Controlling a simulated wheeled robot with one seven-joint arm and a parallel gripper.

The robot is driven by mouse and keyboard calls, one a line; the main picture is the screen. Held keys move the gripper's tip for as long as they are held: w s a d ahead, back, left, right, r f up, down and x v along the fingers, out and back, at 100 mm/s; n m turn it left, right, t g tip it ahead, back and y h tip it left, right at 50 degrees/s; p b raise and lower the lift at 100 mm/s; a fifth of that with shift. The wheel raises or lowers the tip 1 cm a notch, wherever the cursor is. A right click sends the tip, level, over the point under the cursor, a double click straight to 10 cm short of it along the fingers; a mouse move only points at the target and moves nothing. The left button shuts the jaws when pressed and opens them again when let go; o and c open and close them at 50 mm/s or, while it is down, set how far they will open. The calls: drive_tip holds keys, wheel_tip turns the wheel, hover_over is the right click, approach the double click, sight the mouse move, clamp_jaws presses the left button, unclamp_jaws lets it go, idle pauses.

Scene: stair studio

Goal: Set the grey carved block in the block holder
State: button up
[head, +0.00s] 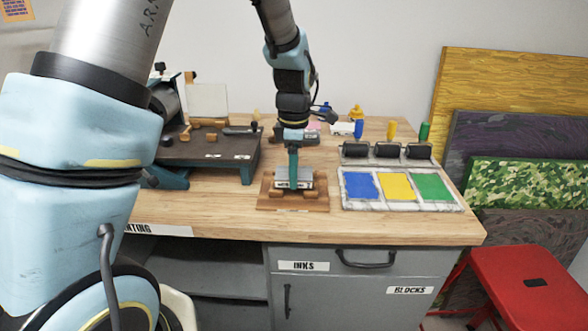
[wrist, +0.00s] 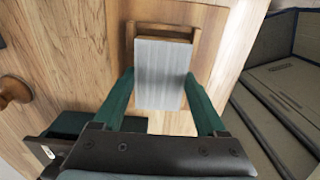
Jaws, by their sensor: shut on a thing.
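The grey carved block (head: 306,183) is between the green fingers of my gripper (head: 293,181) in the head view. The wrist view shows the block's pale grey top (wrist: 160,62), with the two fingers (wrist: 158,78) shut on its left and right sides. The wooden block holder (head: 266,199), a board with raised wooden pieces, is directly beneath the block near the bench's front edge. In the wrist view the holder's rim (wrist: 198,34) shows around the block's upper end. I cannot tell whether the block touches the holder's floor.
A printing press with a dark bed (head: 215,147) stands left of the holder. To the right is an ink tray (head: 443,203) with blue, yellow and green pads and black rollers (head: 387,151) behind it. Small bottles stand farther back. A red stool (head: 533,280) is at right.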

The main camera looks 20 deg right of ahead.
drive_tip(key=shift+f+b, duration=0.55)
drive_tip(key=shift+f, duration=0.5)
idle(0.4)
drive_tip(key=o, duration=1.3)
drive_tip(key=shift+o, duration=0.2)
drive_tip(key=shift+r+p, duration=3.45)
drive_tip(key=shift+r, duration=0.65)
drive_tip(key=shift+a, duration=0.1)
